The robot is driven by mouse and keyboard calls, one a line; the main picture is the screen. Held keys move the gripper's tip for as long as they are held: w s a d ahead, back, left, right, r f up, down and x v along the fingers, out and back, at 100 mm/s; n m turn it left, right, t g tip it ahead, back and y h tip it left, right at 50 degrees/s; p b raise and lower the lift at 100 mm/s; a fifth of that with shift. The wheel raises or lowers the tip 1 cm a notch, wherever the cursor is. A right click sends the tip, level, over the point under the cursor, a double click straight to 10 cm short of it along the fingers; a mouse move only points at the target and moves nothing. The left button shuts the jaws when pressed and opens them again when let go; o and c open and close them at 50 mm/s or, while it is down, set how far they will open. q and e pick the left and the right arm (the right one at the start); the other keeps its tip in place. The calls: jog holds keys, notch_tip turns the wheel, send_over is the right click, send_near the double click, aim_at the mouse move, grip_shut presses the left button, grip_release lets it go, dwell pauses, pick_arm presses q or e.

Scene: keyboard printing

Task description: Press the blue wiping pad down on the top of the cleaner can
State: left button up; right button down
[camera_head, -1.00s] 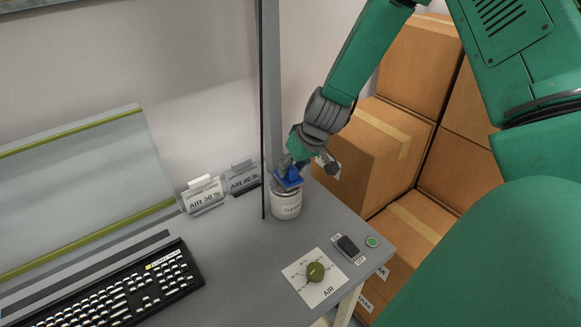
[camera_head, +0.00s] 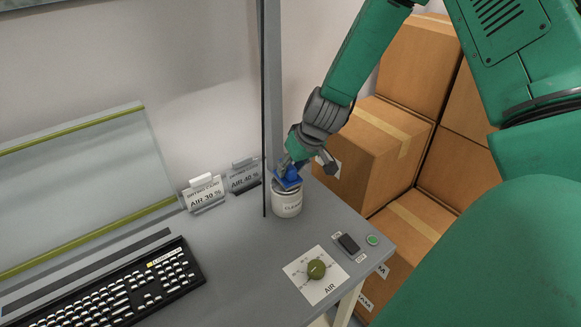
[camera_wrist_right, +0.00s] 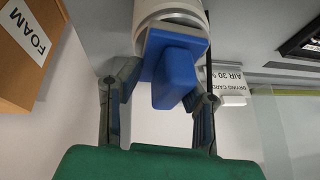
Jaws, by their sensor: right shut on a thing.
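The white cleaner can (camera_head: 287,205) stands upright on the grey table near its back right edge. The blue wiping pad (camera_head: 287,178) is at the can's top in the head view. My right gripper (camera_head: 290,170) is shut on the pad's raised grip. In the right wrist view the pad (camera_wrist_right: 173,75) shows between the two fingers of the gripper (camera_wrist_right: 160,98), in front of the can (camera_wrist_right: 168,12). The pad covers part of the can's top, and I cannot tell whether it presses on it. My left gripper is not in view.
A dark post (camera_head: 264,110) rises just left of the can. Two card signs (camera_head: 204,194) stand left of it. A keyboard (camera_head: 110,292), an AIR dial (camera_head: 316,270) and a black switch (camera_head: 348,244) are in front. Cardboard boxes (camera_head: 375,150) are stacked at right.

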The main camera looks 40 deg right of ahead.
jog(key=shift+a+r+p, duration=0.35)
jog(key=shift+r, duration=0.05)
jog(key=shift+a+r+p, duration=0.1)
jog(key=shift+r+p, duration=0.6)
jog(key=shift+r, duration=0.1)
jog(key=r+p, duration=0.3)
jog(key=shift+d, duration=0.4)
jog(key=shift+a+r+p, duration=0.1)
jog(key=shift+r+p, duration=0.5)
jog(key=shift+r, duration=0.1)
jog(key=shift+a+r, duration=0.1)
jog(key=shift+r, duration=0.1)
jog(key=shift+a, duration=0.1)
